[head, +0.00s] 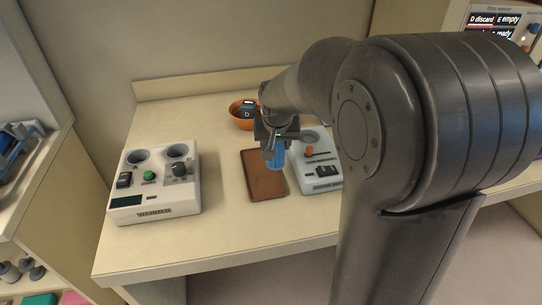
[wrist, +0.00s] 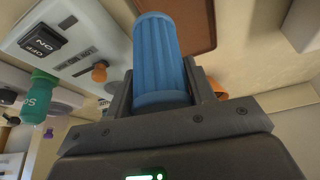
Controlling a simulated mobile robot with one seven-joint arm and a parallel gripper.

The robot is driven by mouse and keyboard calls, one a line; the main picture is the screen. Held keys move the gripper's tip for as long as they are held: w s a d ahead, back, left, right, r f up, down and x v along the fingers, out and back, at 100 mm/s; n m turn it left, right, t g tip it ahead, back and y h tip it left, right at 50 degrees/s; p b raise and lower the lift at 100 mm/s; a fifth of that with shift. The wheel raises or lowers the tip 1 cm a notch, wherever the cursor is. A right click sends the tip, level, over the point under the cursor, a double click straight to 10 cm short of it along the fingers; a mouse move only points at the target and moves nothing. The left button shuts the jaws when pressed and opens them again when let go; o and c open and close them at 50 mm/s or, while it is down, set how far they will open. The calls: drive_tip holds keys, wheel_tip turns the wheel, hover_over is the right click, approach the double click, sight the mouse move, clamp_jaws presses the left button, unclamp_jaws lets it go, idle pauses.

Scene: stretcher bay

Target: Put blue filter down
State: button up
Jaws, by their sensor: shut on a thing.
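The blue filter (wrist: 160,60) is a ribbed blue cylinder. My gripper (wrist: 160,92) is shut on it in the wrist view, one finger on each side. In the head view my gripper (head: 276,146) points down, and the blue filter (head: 276,156) shows below its fingers. It appears over the upper right part of a brown tray (head: 262,184) on the counter. The tray also shows in the wrist view (wrist: 190,22). I cannot tell how high the filter is above the tray.
A white warmer (head: 154,192) with two round wells stands left of the tray. Another white device (head: 318,178) with an orange knob stands close on the right. An orange bowl (head: 236,117) holding a dark item is behind. The counter front (head: 230,235) is clear.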

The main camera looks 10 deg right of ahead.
drive_tip(key=shift+w+a+f, duration=0.3)
drive_tip(key=shift+a+f, duration=0.2)
drive_tip(key=shift+a, duration=0.1)
drive_tip(key=shift+f, duration=1.9)
drive_tip(key=shift+f, duration=0.15)
drive_tip(key=o, duration=1.1)
drive_tip(key=shift+c, duration=0.2)
